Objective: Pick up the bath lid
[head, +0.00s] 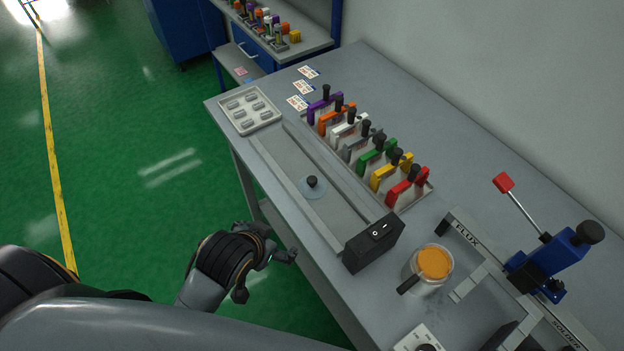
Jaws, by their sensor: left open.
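A flat, pale round disc with a black knob (312,184) lies on the long grey tray in the middle of the bench. It looks like a lid, but I cannot tell for certain that it is the bath lid. A clear round pot (433,266) with an orange top or filling and a dark handle stands further right, near the word FLUX. My left gripper (267,277) is open and empty, off the bench's front edge, below and left of the disc. It touches nothing that I can see. My right gripper is not in view.
A black switch box (374,243) stands at the tray's near end. Several coloured clamps with black knobs (378,160) line the far side. A blue lever press (556,256) stands at right. A parts tray (250,110) sits at the bench's left end. Green floor is clear.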

